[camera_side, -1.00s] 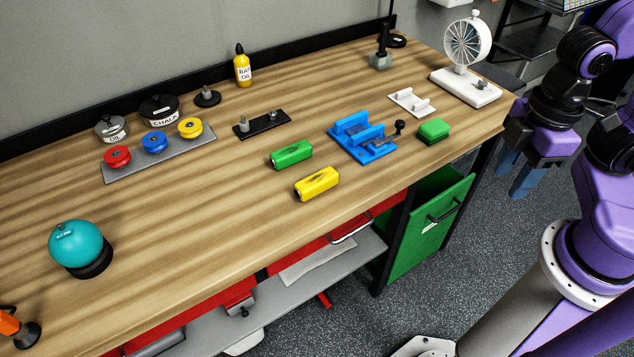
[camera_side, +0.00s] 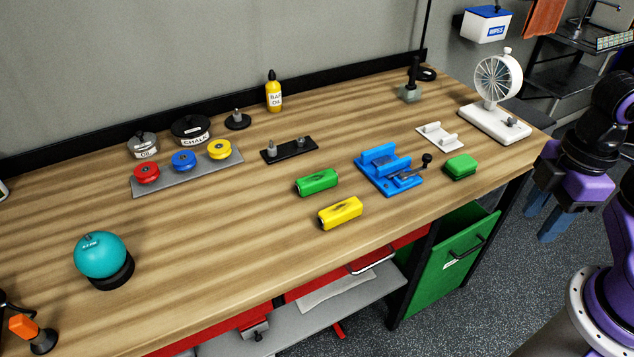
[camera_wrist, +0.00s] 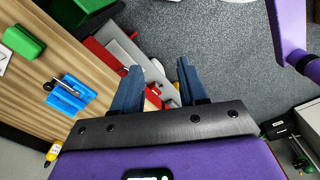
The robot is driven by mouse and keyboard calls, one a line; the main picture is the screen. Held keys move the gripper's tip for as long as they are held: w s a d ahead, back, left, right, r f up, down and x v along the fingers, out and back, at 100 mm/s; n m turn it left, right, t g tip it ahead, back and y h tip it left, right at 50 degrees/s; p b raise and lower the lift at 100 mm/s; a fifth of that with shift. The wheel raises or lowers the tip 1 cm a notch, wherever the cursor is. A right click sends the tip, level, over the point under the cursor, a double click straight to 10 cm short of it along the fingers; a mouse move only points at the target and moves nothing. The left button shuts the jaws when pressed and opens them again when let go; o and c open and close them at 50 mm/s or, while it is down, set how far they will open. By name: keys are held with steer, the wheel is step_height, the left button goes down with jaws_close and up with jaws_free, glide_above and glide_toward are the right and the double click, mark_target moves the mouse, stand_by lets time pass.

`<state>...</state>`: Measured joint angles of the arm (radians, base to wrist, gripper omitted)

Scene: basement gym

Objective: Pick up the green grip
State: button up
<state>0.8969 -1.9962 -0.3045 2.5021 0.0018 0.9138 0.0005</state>
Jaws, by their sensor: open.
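The green grip (camera_side: 317,182) is a long green block with a dark mark on top. It lies on the wooden bench, just behind the yellow grip (camera_side: 340,212) and left of the blue fixture (camera_side: 378,160). My gripper (camera_side: 541,226) hangs off the bench's right end, well apart from the green grip, with its two blue fingers spread and nothing between them. In the wrist view the open fingers (camera_wrist: 158,66) point over the floor and shelf. I cannot make out the long green grip there.
A second, shorter green block (camera_side: 460,168) sits right of the blue fixture and shows in the wrist view (camera_wrist: 22,42). A white fan-like device (camera_side: 495,95) stands at the bench's right end. A grey strip (camera_side: 185,178) with coloured knobs lies left. The bench front is mostly clear.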

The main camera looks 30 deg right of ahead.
stand_by(0.4)
steer(key=o, duration=0.5)
